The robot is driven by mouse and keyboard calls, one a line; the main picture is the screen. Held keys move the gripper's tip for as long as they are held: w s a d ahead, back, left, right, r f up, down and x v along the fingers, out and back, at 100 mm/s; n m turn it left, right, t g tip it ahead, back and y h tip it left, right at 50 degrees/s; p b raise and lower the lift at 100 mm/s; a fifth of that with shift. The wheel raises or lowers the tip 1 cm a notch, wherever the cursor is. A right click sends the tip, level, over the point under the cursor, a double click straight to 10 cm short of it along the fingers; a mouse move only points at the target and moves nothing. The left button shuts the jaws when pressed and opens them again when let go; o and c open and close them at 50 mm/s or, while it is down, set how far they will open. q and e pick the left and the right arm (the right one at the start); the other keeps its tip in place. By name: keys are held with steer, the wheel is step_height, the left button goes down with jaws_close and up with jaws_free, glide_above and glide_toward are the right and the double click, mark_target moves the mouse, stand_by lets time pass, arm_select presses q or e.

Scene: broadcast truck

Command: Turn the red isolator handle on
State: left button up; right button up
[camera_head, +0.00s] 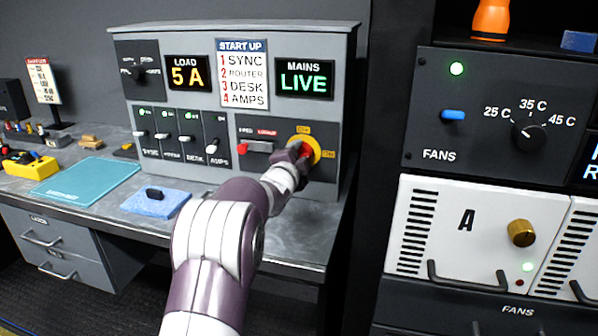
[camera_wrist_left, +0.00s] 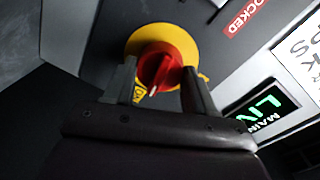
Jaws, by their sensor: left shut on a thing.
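The red isolator handle (camera_head: 304,149) sits on a round yellow plate (camera_head: 314,143) at the lower right of the grey desk console. My left gripper (camera_head: 295,154) is at the handle and hides much of it in the head view. In the left wrist view my left gripper's two fingers (camera_wrist_left: 160,88) stand either side of the red handle (camera_wrist_left: 166,68), shut on it. The handle's white mark lies by a small yellow label (camera_wrist_left: 139,94) at the plate's edge. The MAINS display (camera_head: 305,79) reads LIVE in green. My right gripper is not in view.
Left of the isolator is a red sliding piece (camera_head: 243,149) under a red label. Several breaker switches (camera_head: 186,138) stand further left. A blue pad (camera_head: 155,202) and a teal mat (camera_head: 88,180) lie on the desk. A rack with a fans panel (camera_head: 490,115) rises at the right.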

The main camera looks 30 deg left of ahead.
arm_select(q)
steer(key=m+b, duration=0.2)
steer(key=shift+f+b, duration=0.15)
steer(key=shift+b, duration=0.2)
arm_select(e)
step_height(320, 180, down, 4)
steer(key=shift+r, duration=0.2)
arm_select(q)
steer(key=o, duration=1)
steer(key=shift+o, duration=0.2)
steer(key=v, duration=1.2)
steer(key=shift+s+d, duration=0.25)
steer(key=shift+s, duration=0.05)
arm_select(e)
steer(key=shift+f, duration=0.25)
